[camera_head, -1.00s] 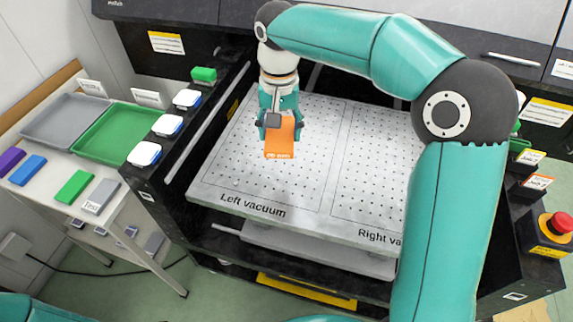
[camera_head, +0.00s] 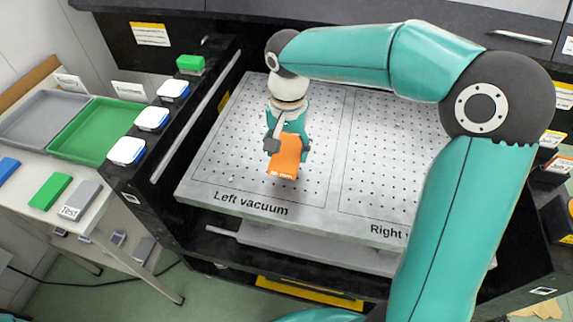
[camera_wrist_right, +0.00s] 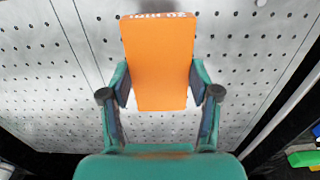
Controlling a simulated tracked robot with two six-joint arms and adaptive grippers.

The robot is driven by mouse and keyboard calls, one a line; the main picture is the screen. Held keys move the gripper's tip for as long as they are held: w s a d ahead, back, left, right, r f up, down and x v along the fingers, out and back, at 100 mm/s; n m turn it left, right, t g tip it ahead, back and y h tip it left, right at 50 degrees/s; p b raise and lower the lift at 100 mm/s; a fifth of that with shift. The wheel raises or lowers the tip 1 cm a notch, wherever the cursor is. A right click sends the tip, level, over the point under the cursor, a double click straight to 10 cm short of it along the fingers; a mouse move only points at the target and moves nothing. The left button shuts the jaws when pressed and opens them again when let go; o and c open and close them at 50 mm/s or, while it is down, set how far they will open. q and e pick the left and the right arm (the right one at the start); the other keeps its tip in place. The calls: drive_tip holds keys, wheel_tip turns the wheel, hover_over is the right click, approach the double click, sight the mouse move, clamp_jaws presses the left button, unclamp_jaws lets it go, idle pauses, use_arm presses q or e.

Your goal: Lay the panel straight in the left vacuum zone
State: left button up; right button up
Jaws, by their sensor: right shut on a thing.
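An orange panel (camera_head: 285,158) with pale lettering on its near edge is held over the left vacuum zone (camera_head: 225,165) of the perforated table. My right gripper (camera_head: 287,147) is shut on the panel's sides, with one finger on each side; the same grip shows in the right wrist view, where the gripper (camera_wrist_right: 160,95) holds the orange panel (camera_wrist_right: 158,60). The panel looks slightly turned against the zone's outline in the head view. Whether it touches the table surface is hard to tell. My left gripper is out of view.
White-and-blue buttons (camera_head: 152,119) line the black side rail left of the table. A grey tray (camera_head: 45,118) and a green tray (camera_head: 92,130) stand on a side bench with several small blocks. The right vacuum zone (camera_head: 385,150) is bare where visible.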

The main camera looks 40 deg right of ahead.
sight(287, 164)
drive_tip(key=shift+f, duration=2.55)
drive_tip(key=shift+f+b, duration=0.15)
drive_tip(key=shift+b, duration=0.15)
drive_tip(key=o, duration=1.2)
drive_tip(key=shift+c, duration=0.2)
wheel_tip(287, 164, up, 12)
drive_tip(key=shift+r+p, duration=0.15)
drive_tip(key=shift+p, duration=0.55)
